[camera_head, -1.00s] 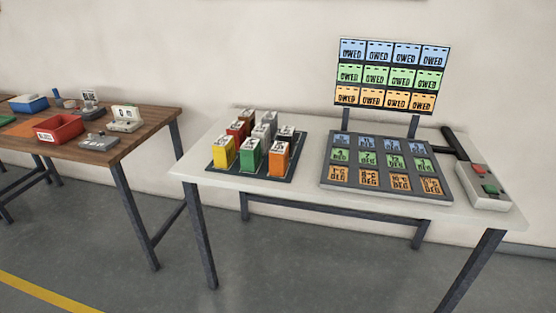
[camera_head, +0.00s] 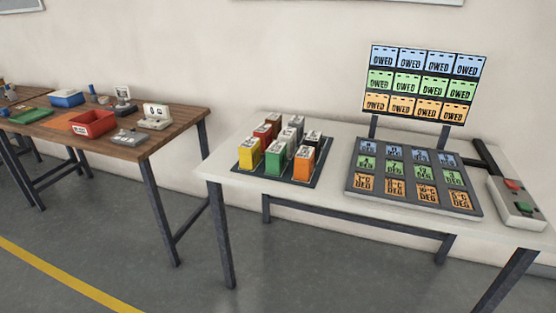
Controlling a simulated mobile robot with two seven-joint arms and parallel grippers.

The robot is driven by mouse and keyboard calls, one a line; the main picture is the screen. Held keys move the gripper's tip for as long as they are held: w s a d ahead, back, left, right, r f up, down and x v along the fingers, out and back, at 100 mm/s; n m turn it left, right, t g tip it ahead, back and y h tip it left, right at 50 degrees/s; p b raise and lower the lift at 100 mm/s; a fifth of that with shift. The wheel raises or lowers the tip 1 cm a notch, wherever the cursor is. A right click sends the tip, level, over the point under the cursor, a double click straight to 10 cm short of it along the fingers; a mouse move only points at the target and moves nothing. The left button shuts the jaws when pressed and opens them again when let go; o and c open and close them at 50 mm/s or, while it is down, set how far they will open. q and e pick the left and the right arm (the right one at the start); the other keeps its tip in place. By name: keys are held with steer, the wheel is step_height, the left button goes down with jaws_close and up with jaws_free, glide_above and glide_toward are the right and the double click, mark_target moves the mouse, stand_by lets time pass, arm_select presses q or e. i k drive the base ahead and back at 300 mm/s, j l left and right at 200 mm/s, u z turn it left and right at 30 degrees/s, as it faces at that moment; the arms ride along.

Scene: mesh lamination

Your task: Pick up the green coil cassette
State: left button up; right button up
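The green coil cassette (camera_head: 276,159) stands upright on a dark mat (camera_head: 247,171) at the left part of the white table (camera_head: 330,206). It is in the front row, between a yellow cassette (camera_head: 249,154) and an orange cassette (camera_head: 303,162). Its top is pale. Several other cassettes stand behind it, among them a red one (camera_head: 261,135), a brown one (camera_head: 273,122) and grey ones (camera_head: 289,136). Neither of my grippers shows in the head view.
A panel of labelled tiles (camera_head: 350,183) lies right of the cassettes, with an OWED board (camera_head: 422,84) behind it. A box with red and green buttons (camera_head: 515,202) sits at the right end. A wooden table (camera_head: 190,121) stands left, past a gap. Grey floor (camera_head: 190,290) is clear in front.

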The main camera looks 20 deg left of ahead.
mark_target(276, 153)
steer(key=i+j, duration=0.15)
steer(key=j, duration=0.25)
steer(key=i+j+z, duration=0.15)
steer(key=j, duration=0.25)
steer(key=i+j, duration=0.2)
steer(key=j, duration=0.25)
steer(key=i+j+z, duration=0.15)
steer(key=j, duration=0.25)
steer(key=i+j, duration=0.1)
steer(key=j, duration=0.35)
steer(key=i+j+z, duration=0.15)
steer(key=j, duration=0.3)
